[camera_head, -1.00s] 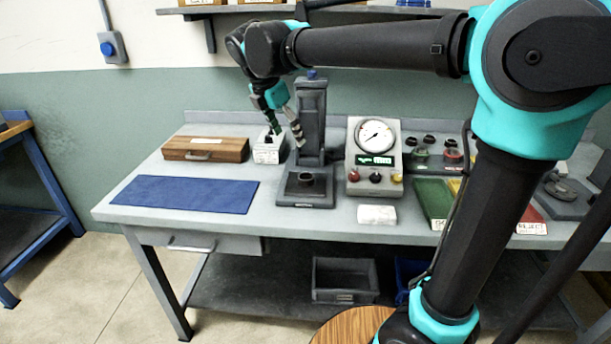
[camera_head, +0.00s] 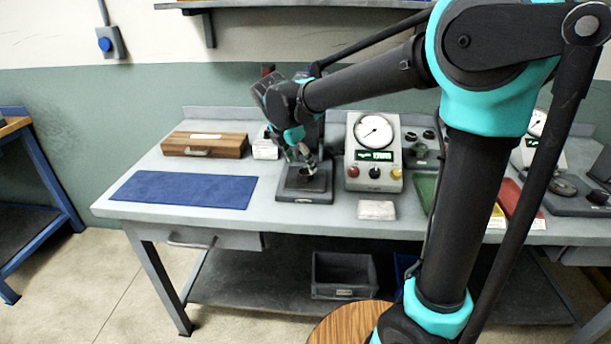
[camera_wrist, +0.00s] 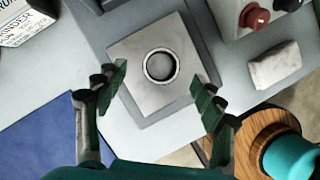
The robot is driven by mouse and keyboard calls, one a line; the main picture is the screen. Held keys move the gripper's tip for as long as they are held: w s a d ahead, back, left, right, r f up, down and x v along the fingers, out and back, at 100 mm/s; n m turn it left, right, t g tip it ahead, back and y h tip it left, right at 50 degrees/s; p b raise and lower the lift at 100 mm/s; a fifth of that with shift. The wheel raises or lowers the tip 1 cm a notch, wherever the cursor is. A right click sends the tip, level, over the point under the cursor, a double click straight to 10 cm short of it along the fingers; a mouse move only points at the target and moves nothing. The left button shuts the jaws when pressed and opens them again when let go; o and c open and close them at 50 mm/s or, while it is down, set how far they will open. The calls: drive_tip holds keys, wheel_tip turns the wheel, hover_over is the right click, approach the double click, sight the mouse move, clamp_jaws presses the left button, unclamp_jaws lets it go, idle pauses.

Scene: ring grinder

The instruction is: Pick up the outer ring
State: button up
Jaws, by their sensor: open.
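In the head view the ring is hard to make out behind my gripper; the plate belongs to the dark press-like fixture (camera_head: 318,194) on the bench. My gripper (camera_wrist: 168,84) is open, with one finger to the left of the ring and one to the right, in the wrist view. Nothing is between the fingers but the view of the ring below, and they look apart from it. In the head view my gripper (camera_head: 306,168) hangs just over the fixture.
A gauge box (camera_head: 374,152) stands just right of the fixture, with a white block (camera_head: 377,210) in front. A small labelled block (camera_head: 265,149) and a wooden case (camera_head: 205,145) stand left. A blue mat (camera_head: 183,190) lies clear. Coloured trays (camera_head: 513,204) are farther right.

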sight(304, 168)
drive_tip(key=shift+x, duration=1.95)
drive_tip(key=shift+s+d, duration=0.1)
drive_tip(key=shift+c, duration=0.6)
drive_tip(key=c, duration=1.3)
drive_tip(key=shift+r, duration=0.15)
wheel_tip(304, 168, up, 20)
drive_tip(key=shift+f, duration=0.1)
